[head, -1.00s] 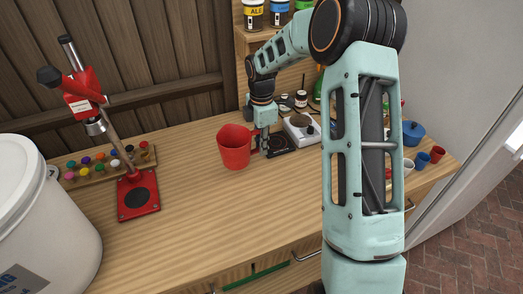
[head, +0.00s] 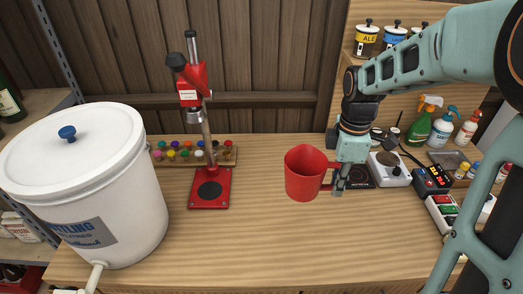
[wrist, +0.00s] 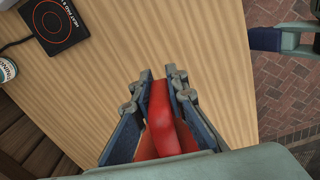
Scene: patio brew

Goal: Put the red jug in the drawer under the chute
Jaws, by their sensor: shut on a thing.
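The red jug (head: 304,180) is over the middle of the wooden bench in the head view, upright, its open mouth up. My gripper (head: 338,184) is to its right, shut on its handle. In the wrist view the red handle (wrist: 160,108) lies between the two fingers of my gripper (wrist: 162,85). I cannot tell whether the jug touches the bench. The drawer and the chute cannot be made out in the views now.
A red bench capper (head: 209,190) and a row of coloured caps (head: 185,152) stand left of the jug. A white lidded bucket (head: 100,185) is at far left. A dark heat pad (head: 358,177) and a scale (head: 390,170) are at right. The bench front is clear.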

